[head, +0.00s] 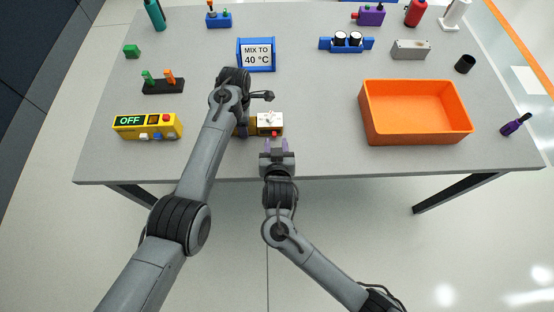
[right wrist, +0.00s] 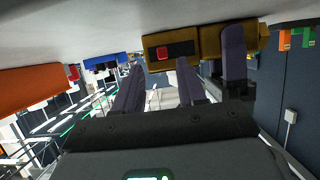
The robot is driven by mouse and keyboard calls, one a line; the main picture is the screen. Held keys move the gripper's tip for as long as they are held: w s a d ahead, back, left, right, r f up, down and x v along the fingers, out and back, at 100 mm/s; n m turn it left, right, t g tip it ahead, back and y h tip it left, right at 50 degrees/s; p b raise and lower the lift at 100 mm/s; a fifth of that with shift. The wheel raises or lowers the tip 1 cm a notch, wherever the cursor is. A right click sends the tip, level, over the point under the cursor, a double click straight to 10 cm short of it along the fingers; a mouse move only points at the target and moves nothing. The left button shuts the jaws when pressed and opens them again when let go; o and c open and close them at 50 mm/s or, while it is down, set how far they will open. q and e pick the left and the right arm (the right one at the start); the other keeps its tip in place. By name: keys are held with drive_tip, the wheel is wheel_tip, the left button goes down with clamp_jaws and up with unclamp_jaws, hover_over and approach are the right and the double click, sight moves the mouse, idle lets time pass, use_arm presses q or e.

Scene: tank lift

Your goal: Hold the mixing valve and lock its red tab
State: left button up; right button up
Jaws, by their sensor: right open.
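The mixing valve (head: 268,122) is a brass body with a white top, near the table's front edge. Its red tab (head: 274,134) faces my right gripper. In the right wrist view the brass body (right wrist: 207,42) shows, with the red tab (right wrist: 163,53) at one end of a dark slot. My left gripper (head: 243,127) is at the valve's left end; one finger lies against the brass there and the other is hidden. It appears shut on it. My right gripper (head: 277,145) is open and empty, just in front of the tab, with the tab between its fingers in the wrist picture.
A yellow box (head: 148,126) reading OFF stands at the left. A blue-framed sign (head: 257,55) reads "MIX TO 40 °C" behind the valve. An orange bin (head: 418,128) is at the right. The table between valve and bin is clear.

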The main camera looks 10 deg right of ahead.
drive_tip(key=v, duration=0.8)
drive_tip(key=shift+s, duration=0.35)
drive_tip(key=shift+r, duration=0.1)
use_arm(q)
drive_tip(key=o, duration=1)
drive_tip(key=shift+c, duration=0.2)
drive_tip(key=shift+r, duration=0.1)
